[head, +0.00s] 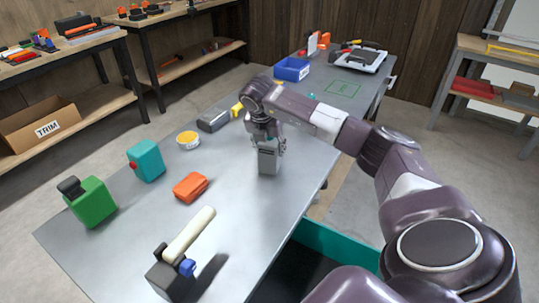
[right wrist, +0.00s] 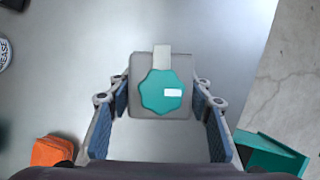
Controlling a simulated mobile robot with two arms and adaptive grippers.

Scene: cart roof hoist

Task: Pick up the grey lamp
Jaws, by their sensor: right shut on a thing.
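The grey lamp (head: 268,163) is a small upright grey block on or just above the metal bench, near its right edge in the head view. My right gripper (head: 267,147) comes down over it from above and is shut on it. In the right wrist view the lamp (right wrist: 138,68) shows from above, with a teal eight-sided part and a pale tab on top. The fingers of my right gripper (right wrist: 161,103) stand on either side of it. I cannot tell whether its base touches the bench. My left gripper is not in view.
On the bench (head: 110,240) stand a green canister (head: 92,203), a teal box (head: 148,161), an orange case (head: 191,187), a yellow-topped tin (head: 188,140) and a black block with a cream handle (head: 190,235). A blue bin (head: 291,69) is farther back. A teal-rimmed container (head: 335,246) is below the right edge.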

